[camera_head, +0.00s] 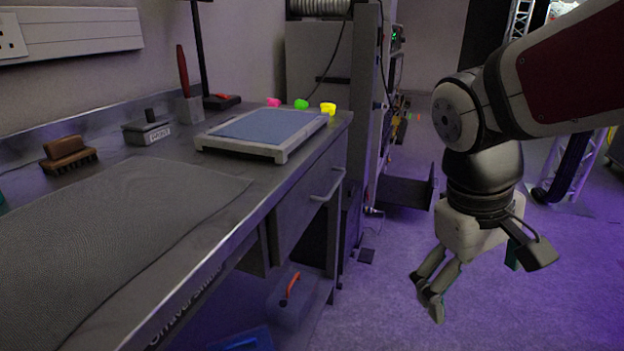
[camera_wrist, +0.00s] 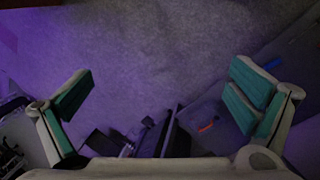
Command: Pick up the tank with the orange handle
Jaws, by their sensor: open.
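The tank (camera_head: 287,305) is a dark grey-blue box with an orange handle (camera_head: 292,287) on top. It sits low under the workbench, near the bench's right end, partly in shadow. In the wrist view the orange handle (camera_wrist: 207,127) shows small and dim, near the right finger. My gripper (camera_head: 476,280) hangs over the floor to the right of the bench, apart from the tank. Its fingers are spread wide with teal pads, and nothing is between them in the wrist view (camera_wrist: 162,85).
The steel workbench (camera_head: 215,205) overhangs the tank, with a drawer handle (camera_head: 328,186) above it. A blue object (camera_head: 243,340) lies left of the tank. A tall grey cabinet (camera_head: 330,80) stands behind the bench. The purple-lit floor (camera_head: 390,310) between bench and gripper is clear.

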